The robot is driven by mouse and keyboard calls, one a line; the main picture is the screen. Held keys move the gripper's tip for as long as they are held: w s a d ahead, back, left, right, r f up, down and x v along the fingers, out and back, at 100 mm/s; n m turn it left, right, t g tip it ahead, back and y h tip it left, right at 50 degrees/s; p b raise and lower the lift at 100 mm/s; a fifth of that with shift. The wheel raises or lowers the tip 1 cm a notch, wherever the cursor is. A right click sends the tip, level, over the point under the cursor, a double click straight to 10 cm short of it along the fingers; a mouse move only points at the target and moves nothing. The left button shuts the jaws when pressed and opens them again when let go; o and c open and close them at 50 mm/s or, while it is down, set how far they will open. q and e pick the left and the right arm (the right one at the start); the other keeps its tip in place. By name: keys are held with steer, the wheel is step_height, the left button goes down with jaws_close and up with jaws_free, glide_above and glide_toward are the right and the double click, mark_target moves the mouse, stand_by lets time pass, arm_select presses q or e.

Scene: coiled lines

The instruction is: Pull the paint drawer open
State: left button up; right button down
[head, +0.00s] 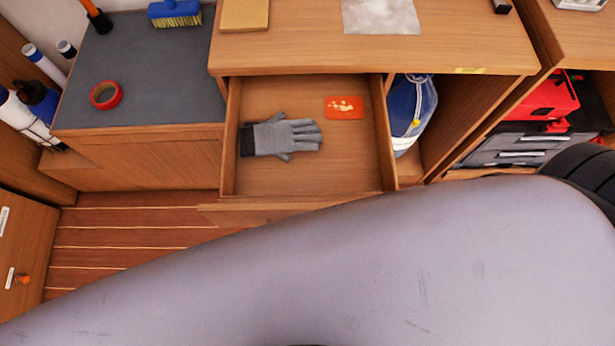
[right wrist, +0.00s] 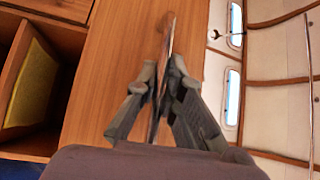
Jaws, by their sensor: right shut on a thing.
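A wooden drawer (head: 287,95) stands pulled out below the counter in the head view. A grey glove (head: 283,137) and an orange-red card with pale marks (head: 344,107) lie inside it. I see no label that tells whether this is the paint drawer. Its front board (head: 255,211) is partly hidden behind my large grey arm link. In the right wrist view my right gripper (right wrist: 163,85) is shut on a thin, flat brownish thing (right wrist: 168,40), seen edge-on; I cannot tell what it is. Neither gripper shows in the head view, and my left gripper is in no view.
A blue bag (head: 412,110) sits in the open compartment right of the drawer. Red tape (head: 105,95) and a blue brush (head: 174,13) lie on the grey top at left. A red case (head: 545,103) is at right. Striped floor (head: 130,235) shows free at lower left.

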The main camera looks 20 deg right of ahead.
steer(key=shift+s+f, duration=0.1)
steer(key=shift+s, duration=0.05)
steer(key=c, duration=1.7)
jaws_free()
steer(key=v, duration=1.2)
